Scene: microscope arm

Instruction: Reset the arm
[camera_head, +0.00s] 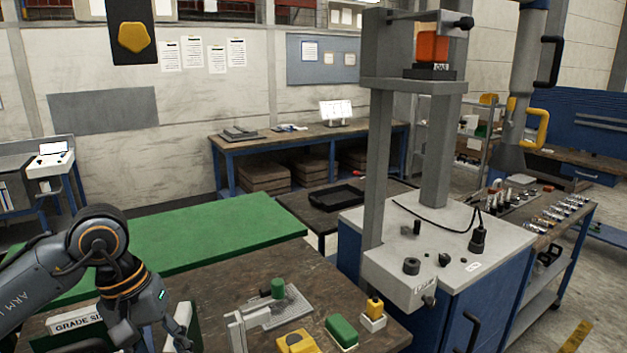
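No object is plainly marked as the arm to reset. A grey stand (376,160) with an upper crossbar rises from a blue cabinet with a light grey top (440,240). An orange block (432,47) sits on a black base on its upper shelf. At the right stands a thick grey column (520,100) with a yellow handle (541,127) and a black handle (549,62). My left gripper (182,332) is low at the left, above the brown workbench, apart from the stand and partly cut off by the bottom edge. Its opening is unclear. My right gripper is out of view.
On the brown workbench (225,285) are a grey fixture with a green knob (278,288), a green block (341,331), a yellow block (296,342) and a small yellow-topped piece (374,308). A green tabletop (190,235) behind is bare. Small metal parts (560,210) lie on the right bench.

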